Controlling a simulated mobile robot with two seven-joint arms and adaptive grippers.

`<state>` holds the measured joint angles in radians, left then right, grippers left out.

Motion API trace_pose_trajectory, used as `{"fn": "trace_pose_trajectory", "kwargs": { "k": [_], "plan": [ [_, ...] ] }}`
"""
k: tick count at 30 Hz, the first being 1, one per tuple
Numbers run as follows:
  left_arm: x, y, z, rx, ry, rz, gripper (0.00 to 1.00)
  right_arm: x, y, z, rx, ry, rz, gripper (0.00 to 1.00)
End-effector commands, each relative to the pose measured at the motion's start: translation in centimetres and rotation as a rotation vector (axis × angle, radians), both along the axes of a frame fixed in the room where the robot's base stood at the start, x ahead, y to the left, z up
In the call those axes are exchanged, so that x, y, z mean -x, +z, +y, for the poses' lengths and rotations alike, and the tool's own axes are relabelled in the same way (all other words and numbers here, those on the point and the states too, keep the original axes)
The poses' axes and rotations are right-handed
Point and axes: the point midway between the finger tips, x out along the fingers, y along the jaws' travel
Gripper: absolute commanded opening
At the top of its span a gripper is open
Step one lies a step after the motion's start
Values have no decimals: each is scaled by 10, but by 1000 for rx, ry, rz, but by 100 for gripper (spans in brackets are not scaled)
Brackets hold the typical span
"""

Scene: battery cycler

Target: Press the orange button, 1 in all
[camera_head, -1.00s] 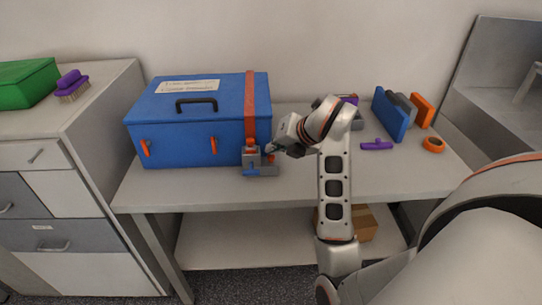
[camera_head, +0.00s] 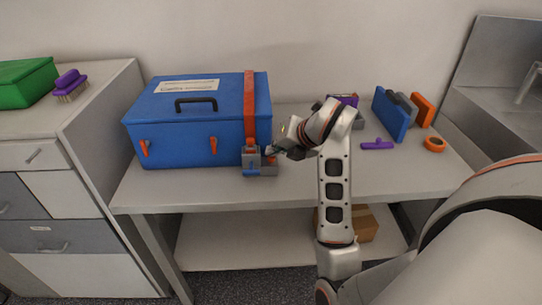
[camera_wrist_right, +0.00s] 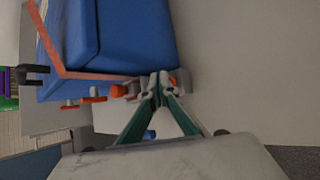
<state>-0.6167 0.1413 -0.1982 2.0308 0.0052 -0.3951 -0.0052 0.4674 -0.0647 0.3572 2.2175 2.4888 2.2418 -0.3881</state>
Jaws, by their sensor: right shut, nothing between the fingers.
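A small grey and blue device (camera_head: 251,163) stands on the table in front of the blue box's right corner. An orange button (camera_head: 270,158) shows on its right part in the head view. My right gripper (camera_head: 272,150) is shut and empty, its tips just above that button; I cannot tell whether they touch it. In the right wrist view the closed fingertips (camera_wrist_right: 160,80) lie over the device, with one orange part (camera_wrist_right: 118,91) to their left and another (camera_wrist_right: 175,81) close on their right. My left gripper is not in view.
The blue box (camera_head: 185,140) with a black handle and orange strap stands directly behind the device. A purple tool (camera_head: 377,144), orange ring (camera_head: 434,144) and upright blue panel (camera_head: 389,114) are to the right. The table front (camera_head: 220,195) is clear.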

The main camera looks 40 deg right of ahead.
Motion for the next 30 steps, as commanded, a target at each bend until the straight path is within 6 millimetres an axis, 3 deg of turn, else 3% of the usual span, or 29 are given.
{"fn": "trace_pose_trajectory", "kwargs": {
  "k": [16, 30],
  "plan": [
    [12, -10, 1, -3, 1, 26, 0, 0, -2, 0, -2, 0, 2, 0],
    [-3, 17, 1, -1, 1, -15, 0, 1, 15, 1, -6, 0, 2, 0]
  ]
}}
